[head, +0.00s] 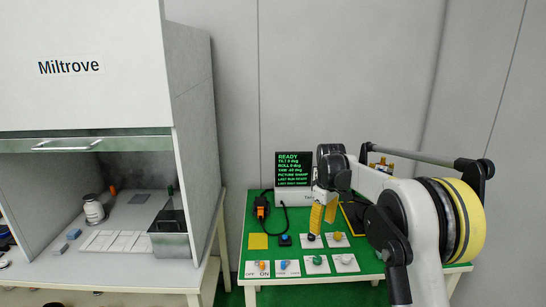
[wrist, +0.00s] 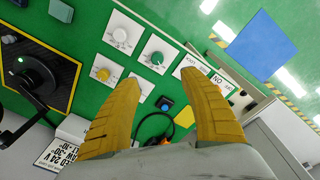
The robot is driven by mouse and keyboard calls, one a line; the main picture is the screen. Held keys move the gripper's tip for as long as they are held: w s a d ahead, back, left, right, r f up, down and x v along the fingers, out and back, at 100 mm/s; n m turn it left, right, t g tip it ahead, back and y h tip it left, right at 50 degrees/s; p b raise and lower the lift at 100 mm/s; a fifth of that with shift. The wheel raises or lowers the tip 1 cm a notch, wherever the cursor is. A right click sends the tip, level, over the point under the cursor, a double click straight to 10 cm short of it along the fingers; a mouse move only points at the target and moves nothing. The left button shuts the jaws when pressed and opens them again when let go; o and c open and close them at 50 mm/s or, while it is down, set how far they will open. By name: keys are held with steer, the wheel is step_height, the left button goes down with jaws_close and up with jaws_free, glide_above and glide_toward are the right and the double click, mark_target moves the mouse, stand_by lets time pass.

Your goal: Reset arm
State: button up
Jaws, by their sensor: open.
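My gripper (head: 323,214) hangs above the green table (head: 258,220), near its middle, at the end of my arm. In the wrist view its two yellow fingers stand wide apart with nothing between the tips (wrist: 160,78). Below the fingers are a white knob (wrist: 119,34), a green knob (wrist: 157,58) and a yellow knob (wrist: 103,74) on white plates. A square blue button (wrist: 167,103) shows between the fingers. The fingers appear apart from all of these. A black gimbal device (wrist: 35,75) stands on a yellow-edged black plate; my arm partly hides it in the head view.
A dark screen (head: 293,170) with green text, first line "READY", stands at the table's back. An orange device (head: 262,206) with a black cable lies at the left. Switches (head: 262,266) line the front edge. A "Miltrove" cabinet (head: 188,110) stands left of the table.

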steer(key=s+r+m+t, duration=0.2)
steer(key=s+r, duration=0.5)
steer(key=s, duration=0.3)
steer(key=s+r+m+t, duration=0.1)
steer(key=s+r+m, duration=0.1)
steer(key=s+r, duration=0.65)
steer(key=s+f+m+t, duration=0.1)
steer(key=s+f+m, duration=0.1)
steer(key=s, duration=0.8)
steer(key=s+f+m+t, duration=0.2)
steer(key=s+f, duration=0.3)
steer(key=s, duration=0.6)
steer(key=shift+f+m, duration=0.15)
steer(key=shift+m, duration=0.15)
stand_by(1.9)
